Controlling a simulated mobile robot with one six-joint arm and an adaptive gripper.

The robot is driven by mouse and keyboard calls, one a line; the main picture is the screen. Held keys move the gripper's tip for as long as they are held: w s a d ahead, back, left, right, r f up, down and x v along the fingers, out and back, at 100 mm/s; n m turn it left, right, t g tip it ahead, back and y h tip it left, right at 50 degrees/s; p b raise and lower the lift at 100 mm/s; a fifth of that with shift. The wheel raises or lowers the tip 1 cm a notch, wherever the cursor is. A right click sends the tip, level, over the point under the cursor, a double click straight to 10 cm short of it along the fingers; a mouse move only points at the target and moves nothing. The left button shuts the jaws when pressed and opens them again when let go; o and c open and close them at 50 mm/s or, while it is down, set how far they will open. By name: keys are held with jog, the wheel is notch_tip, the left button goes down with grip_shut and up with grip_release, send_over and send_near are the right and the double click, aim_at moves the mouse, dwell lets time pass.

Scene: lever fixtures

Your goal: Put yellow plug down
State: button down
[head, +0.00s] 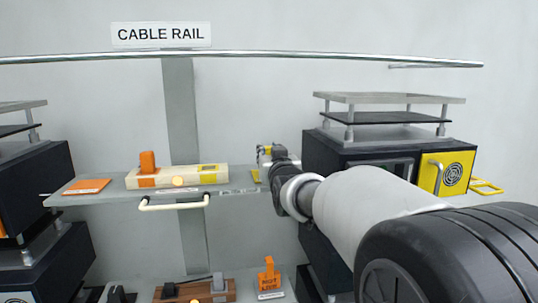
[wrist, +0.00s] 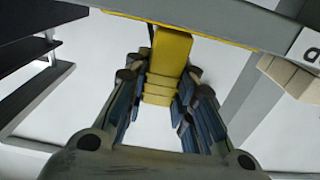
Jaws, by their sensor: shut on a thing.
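The yellow plug (wrist: 170,55) is between the two fingers of my gripper (wrist: 163,85) in the wrist view. It is a ribbed yellow block, with a dark cable-like piece at its upper left. My gripper is shut on it. In the head view my gripper (head: 266,158) is at the right end of the grey shelf (head: 232,187), beside the black cabinet; the plug is mostly hidden there by the gripper and arm. In the wrist view the plug's far end is by the shelf's yellow-edged strip (wrist: 205,35); I cannot tell whether they touch.
A cream block with an orange plug (head: 147,162) stands on the shelf, left of my gripper, with an orange plate (head: 87,186) farther left. A cream handle (head: 175,206) juts from the shelf front. The black cabinet with a yellow door (head: 447,172) is close on the right.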

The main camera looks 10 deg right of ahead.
jog(key=shift+f, duration=0.2)
jog(key=c, duration=1.3)
grip_release()
jog(key=shift+c, duration=0.2)
jog(key=shift+r, duration=0.15)
jog(key=shift+s+r, duration=0.1)
jog(key=shift+r, duration=0.1)
jog(key=s+b, duration=0.3)
jog(key=s, duration=0.9)
jog(key=s+f+g, duration=0.6)
jog(key=s+f, duration=0.7)
jog(key=s, duration=0.4)
jog(key=s+f+g, duration=0.7)
jog(key=s+f, duration=0.6)
jog(key=s, duration=0.4)
jog(key=shift+s+f, duration=0.35)
